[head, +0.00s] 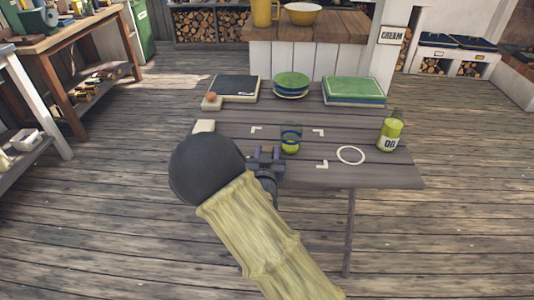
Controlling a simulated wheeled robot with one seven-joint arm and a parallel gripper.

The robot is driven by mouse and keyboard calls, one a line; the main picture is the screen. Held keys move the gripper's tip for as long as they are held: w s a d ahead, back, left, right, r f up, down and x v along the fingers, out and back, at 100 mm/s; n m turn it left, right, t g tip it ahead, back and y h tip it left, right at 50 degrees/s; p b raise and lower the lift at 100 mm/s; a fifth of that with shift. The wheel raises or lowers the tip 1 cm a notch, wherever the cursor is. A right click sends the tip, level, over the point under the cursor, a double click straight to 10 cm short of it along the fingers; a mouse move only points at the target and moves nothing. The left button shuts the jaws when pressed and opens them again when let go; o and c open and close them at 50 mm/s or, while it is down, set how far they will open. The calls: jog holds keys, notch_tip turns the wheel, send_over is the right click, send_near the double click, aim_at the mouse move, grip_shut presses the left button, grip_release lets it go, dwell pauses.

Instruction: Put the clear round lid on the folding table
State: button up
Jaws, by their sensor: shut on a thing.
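My gripper (269,155) is over the near middle of the folding table (225,145), with its fingers pointing away from me. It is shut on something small. Just right of the fingertips is a round, see-through shape with a dark blue rim (291,136), which looks like the clear round lid. Yellow-green shows at and below it, and I cannot tell whether that is a separate cup behind it. The contact between fingers and lid is too small to make out. My arm hides the table's near left part.
On the table are a green OIL can (390,134), a flat white ring (350,155), white corner marks, a dark board (233,88), stacked green-topped round things (291,84) and a green-topped block (354,91). A pale block (204,126) is at the left edge.

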notch_tip(320, 180, up, 18)
jog(key=p, duration=0.4)
dwell(0.5)
jog(key=s+a+f+n+g+y+b, duration=0.1)
jog(key=s+f+n+y, duration=0.3)
jog(key=s+f, duration=0.5)
jog(key=y, duration=0.2)
jog(key=shift+s+a+f+n+y+b, duration=0.25)
jog(key=shift+s+f+n+y+b, duration=0.05)
jog(key=shift+s+f+y, duration=0.1)
jog(key=shift+w, duration=0.1)
send_over(248, 153)
jog(key=v, duration=0.3)
notch_tip(248, 153, down, 6)
jog(key=shift+r+b, duration=0.15)
jog(key=shift+b, duration=0.3)
jog(key=shift+w+a+f, duration=0.3)
jog(key=shift+w+f, duration=0.3)
jog(key=shift+w, duration=0.05)
jog(key=shift+w+a+f, duration=0.3)
jog(key=shift+w+f, duration=0.25)
jog(key=shift+w, duration=0.1)
